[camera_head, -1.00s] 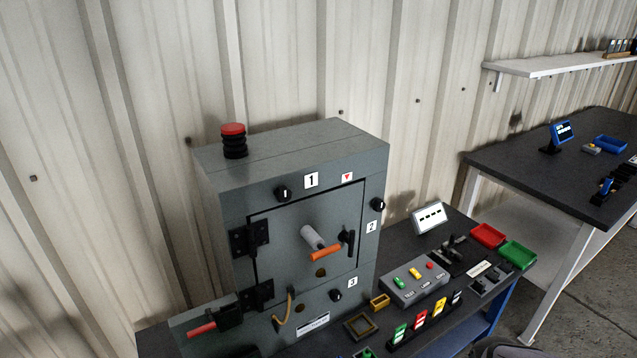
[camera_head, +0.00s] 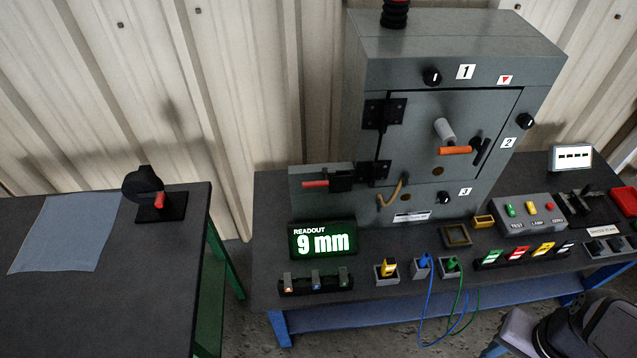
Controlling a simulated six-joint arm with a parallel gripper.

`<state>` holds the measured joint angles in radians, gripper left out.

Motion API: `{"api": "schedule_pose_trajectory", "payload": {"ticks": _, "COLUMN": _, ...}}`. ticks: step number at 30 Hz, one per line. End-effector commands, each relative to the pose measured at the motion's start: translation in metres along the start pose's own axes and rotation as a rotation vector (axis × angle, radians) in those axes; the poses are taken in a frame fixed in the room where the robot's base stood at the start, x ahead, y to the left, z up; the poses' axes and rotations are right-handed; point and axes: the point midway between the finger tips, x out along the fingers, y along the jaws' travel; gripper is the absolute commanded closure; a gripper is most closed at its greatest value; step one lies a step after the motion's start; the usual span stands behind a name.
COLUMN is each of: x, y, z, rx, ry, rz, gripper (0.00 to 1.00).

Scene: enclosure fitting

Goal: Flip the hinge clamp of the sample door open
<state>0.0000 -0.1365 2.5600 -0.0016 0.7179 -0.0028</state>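The grey door (camera_head: 420,120) of the cabinet looks shut. It has two black hinges, an upper one (camera_head: 384,113) and a lower one (camera_head: 373,172), on its left edge. A black clamp-like part with a red handle (camera_head: 315,184) sits on a low grey box left of the lower hinge; its handle lies about level, pointing left. A lever with an orange grip (camera_head: 455,150) lies across the door's right part, beside a grey cylinder (camera_head: 444,130) and a black latch piece (camera_head: 480,151). I cannot tell which part is the hinge clamp. My gripper's fingers do not show.
Sockets with blue and green cables (camera_head: 450,265) and a switch panel (camera_head: 530,213) line the bench. A left table holds a grey cloth (camera_head: 68,235) and a black device with a red handle (camera_head: 158,203).

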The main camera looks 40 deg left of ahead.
Motion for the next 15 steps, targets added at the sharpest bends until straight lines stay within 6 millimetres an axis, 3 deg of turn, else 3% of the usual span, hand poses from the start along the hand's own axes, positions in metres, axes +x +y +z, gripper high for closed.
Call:
{"api": "schedule_pose_trajectory", "payload": {"ticks": 1, "x": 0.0, "y": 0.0, "z": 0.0, "rx": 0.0, "ry": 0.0, "rz": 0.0, "gripper": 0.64}}
{"api": "schedule_pose_trajectory", "payload": {"ticks": 6, "x": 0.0, "y": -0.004, "z": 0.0, "rx": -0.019, "ry": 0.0, "rz": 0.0, "gripper": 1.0}}
{"api": "schedule_pose_trajectory", "payload": {"ticks": 11, "x": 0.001, "y": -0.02, "z": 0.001, "rx": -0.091, "ry": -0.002, "rz": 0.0, "gripper": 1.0}}
{"api": "schedule_pose_trajectory", "payload": {"ticks": 15, "x": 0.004, "y": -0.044, "z": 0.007, "rx": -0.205, "ry": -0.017, "rz": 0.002, "gripper": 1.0}}
